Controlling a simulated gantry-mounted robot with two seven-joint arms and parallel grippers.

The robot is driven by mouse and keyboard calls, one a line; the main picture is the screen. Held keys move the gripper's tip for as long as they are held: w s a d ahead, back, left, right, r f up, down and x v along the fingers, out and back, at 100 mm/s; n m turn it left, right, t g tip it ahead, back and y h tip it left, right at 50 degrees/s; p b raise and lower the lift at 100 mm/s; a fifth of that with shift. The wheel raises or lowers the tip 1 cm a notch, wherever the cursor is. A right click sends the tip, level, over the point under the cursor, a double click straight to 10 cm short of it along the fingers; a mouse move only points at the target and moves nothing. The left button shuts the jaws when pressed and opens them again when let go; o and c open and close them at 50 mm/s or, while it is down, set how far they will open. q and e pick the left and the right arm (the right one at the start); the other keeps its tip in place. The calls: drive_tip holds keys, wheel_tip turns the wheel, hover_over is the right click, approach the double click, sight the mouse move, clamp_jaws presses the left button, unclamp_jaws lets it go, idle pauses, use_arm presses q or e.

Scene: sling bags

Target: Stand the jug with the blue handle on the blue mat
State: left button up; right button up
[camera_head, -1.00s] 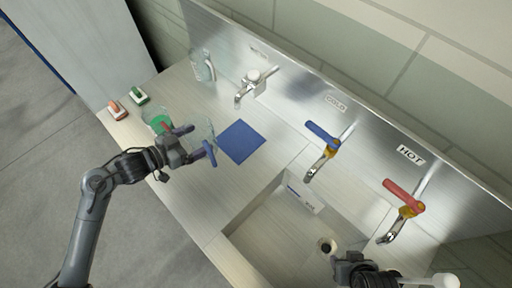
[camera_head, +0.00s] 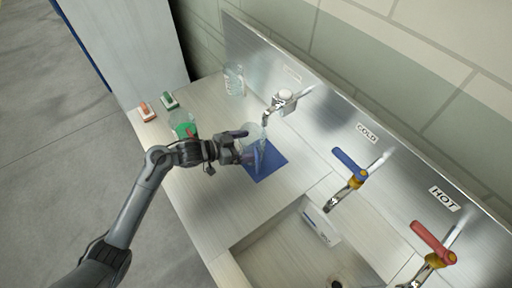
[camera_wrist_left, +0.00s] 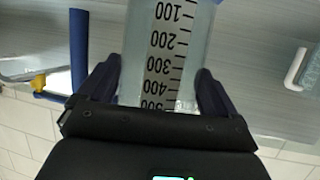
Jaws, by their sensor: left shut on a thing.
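My left gripper (camera_head: 248,146) is shut on a clear jug (camera_head: 254,132), its two dark bluish fingers on either side of it. The jug is at the blue mat (camera_head: 270,165), over its far left part; I cannot tell whether its base touches the mat. In the left wrist view the jug (camera_wrist_left: 170,50) stands between the fingers with its black measuring scale facing the camera. My right gripper is out of view.
A container with green contents (camera_head: 182,122) stands left of the mat, partly behind my arm. A clear vessel (camera_head: 234,80) stands by the back wall. A tap (camera_head: 280,102) is close behind the held jug. The blue cold lever (camera_head: 349,164) and sink are to the right.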

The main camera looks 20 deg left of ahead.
sight(256, 141)
use_arm(q)
drive_tip(key=w+d, duration=0.2)
drive_tip(key=shift+w+d, duration=0.2)
drive_tip(key=shift+w, duration=0.1)
drive_tip(key=shift+f+b, duration=0.3)
drive_tip(key=shift+f, duration=1.45)
drive_tip(key=shift+f, duration=0.15)
drive_tip(key=o, duration=0.8)
